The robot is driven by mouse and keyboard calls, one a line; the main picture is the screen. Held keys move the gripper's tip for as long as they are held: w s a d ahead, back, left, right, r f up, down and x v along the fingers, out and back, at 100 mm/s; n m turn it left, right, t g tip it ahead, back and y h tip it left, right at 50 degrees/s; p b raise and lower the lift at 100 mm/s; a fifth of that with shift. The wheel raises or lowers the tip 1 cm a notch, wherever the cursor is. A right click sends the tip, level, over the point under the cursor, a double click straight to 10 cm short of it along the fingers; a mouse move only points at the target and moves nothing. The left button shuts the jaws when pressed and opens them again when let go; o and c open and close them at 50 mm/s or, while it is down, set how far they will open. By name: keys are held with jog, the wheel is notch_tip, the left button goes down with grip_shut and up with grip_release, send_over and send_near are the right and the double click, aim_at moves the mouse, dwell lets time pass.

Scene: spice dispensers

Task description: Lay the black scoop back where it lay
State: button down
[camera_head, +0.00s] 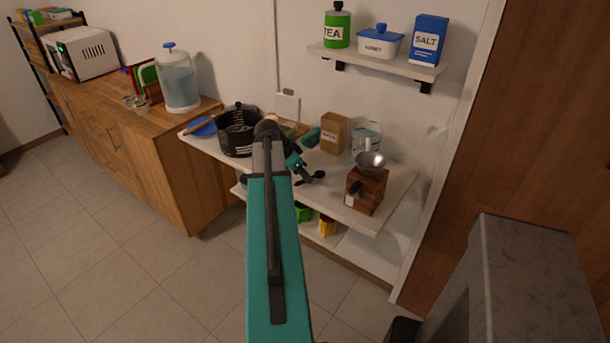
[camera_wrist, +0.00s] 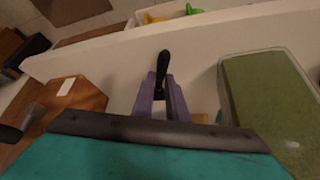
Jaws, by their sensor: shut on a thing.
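The black scoop (camera_wrist: 163,62) is held between the two fingers of my gripper (camera_wrist: 162,98). Its dark handle sticks out past the fingertips in the wrist view, over the pale shelf (camera_wrist: 190,45). The rest of the scoop is hidden by the fingers and my wrist. In the head view my gripper (camera_head: 306,176) is over the white shelf (camera_head: 395,195), partly hidden by my arm. I cannot tell whether the scoop touches the shelf.
A wooden grinder (camera_head: 368,190) with a metal bowl stands right of my gripper. A clear container of green contents (camera_wrist: 265,95) is close by in the wrist view.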

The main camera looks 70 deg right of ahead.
jog(key=shift+f+b, duration=0.35)
jog(key=shift+f, duration=0.1)
dwell(0.5)
jog(key=c, duration=1.7)
grip_release()
jog(key=shift+o, duration=0.2)
jog(key=shift+r, duration=0.1)
jog(key=b+v, duration=0.2)
jog(key=v, duration=1.1)
jog(key=shift+w+a+r, duration=0.15)
jog(key=shift+r, duration=0.05)
